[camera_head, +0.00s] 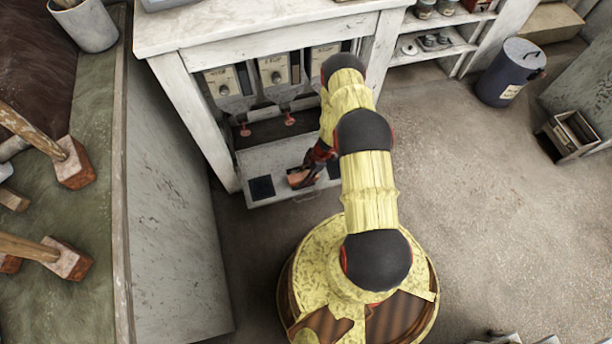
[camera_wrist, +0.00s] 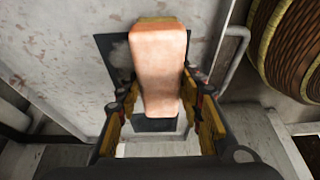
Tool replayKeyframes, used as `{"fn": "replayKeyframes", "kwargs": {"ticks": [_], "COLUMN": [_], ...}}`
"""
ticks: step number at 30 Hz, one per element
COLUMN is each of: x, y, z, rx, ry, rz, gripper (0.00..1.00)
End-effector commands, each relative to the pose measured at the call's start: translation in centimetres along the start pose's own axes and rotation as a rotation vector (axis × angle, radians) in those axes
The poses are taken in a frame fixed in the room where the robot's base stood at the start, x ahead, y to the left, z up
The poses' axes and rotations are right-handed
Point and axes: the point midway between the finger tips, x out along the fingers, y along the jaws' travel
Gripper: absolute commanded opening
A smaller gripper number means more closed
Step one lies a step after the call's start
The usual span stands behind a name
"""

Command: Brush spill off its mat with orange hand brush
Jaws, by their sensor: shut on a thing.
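My gripper (camera_head: 316,160) is shut on the orange hand brush (camera_head: 299,181), low over the pale lower shelf (camera_head: 290,157) of the white bench. In the wrist view, the brush (camera_wrist: 158,70) stands out between the yellow finger pads of my gripper (camera_wrist: 162,112). A dark mat (camera_wrist: 102,44) lies behind the brush there, partly hidden by it. A pale grey patch (camera_wrist: 120,54), apparently the spill, shows on this mat. In the head view, one dark square mat (camera_head: 261,188) lies left of the brush. I cannot tell whether the bristles touch anything.
Dispensers with labels (camera_head: 272,72) hang under the bench top, with red knobs (camera_head: 290,118) below. The bench leg (camera_head: 200,125) stands left of the shelf. A blue-grey bin (camera_head: 508,75) and a small crate (camera_head: 570,136) stand right. Floor (camera_head: 480,230) between is clear.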

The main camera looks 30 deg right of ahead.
Motion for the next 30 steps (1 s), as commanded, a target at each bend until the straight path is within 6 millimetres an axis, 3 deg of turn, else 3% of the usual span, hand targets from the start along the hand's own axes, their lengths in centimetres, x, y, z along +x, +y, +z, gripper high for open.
{"fn": "replayKeyframes", "kwargs": {"ticks": [6, 14, 30], "x": [0.5, 0.5, -0.5], "y": [0.1, 0.1, 0.0], "z": [-1.1, -1.1, 1.1], "rx": [-0.001, 0.0, 0.0], "ry": [0.0, 0.0, 0.0], "rz": [0.001, 0.001, 0.001], "gripper": [0.17, 0.17, 0.17]}}
